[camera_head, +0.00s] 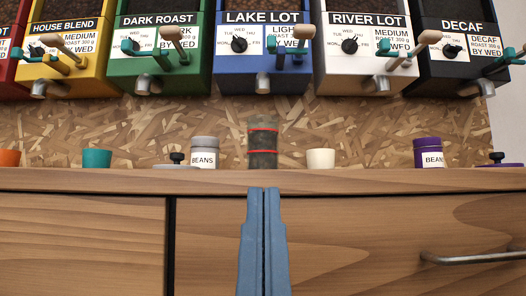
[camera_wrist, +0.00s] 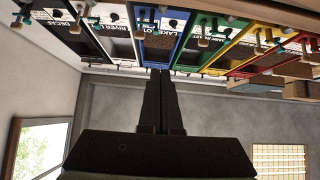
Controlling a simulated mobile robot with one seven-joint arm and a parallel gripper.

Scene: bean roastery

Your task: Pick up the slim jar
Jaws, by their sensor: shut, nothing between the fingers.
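A tall, narrow, see-through jar (camera_head: 263,128) with dark contents and red bands stands upright on the counter, at the middle of the head view; it looks like the slim jar. My gripper (camera_head: 263,190) points up in front of the counter's front edge, just below that jar in the picture. Its two blue fingers are together with nothing between them. In the wrist view the fingers (camera_wrist: 160,72) look dark and closed, and I cannot make out the jar there.
On the counter (camera_head: 380,181) stand a grey-lidded BEANS jar (camera_head: 204,152), a cream cup (camera_head: 321,159), a teal cup (camera_head: 97,158) and a purple BEANS jar (camera_head: 428,152). Bean dispensers (camera_head: 262,45) hang above. A drawer handle (camera_head: 470,258) sticks out at lower right.

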